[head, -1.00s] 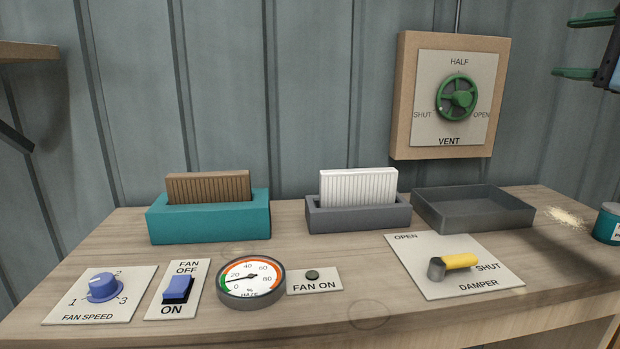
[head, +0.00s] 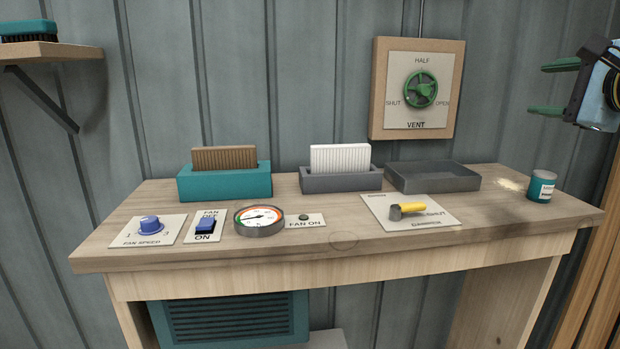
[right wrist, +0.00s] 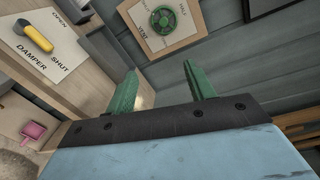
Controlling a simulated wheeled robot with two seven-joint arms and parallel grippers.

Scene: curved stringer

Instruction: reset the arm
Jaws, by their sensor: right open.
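My right gripper (head: 546,88) is at the right edge of the head view, up in the air to the right of the vent panel. Its two green fingers are apart, with nothing between them. It also shows in the right wrist view (right wrist: 160,85), its fingers spread and empty, with the vent panel (right wrist: 160,22) beyond them. My left gripper is not in view.
The bench (head: 290,245) carries a teal holder (head: 225,184), a grey holder (head: 340,182), an empty tray (head: 432,180), a gauge, switches and the yellow damper lever (head: 411,208). A teal can (head: 541,187) stands at its right end. A shelf (head: 50,52) juts out upper left.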

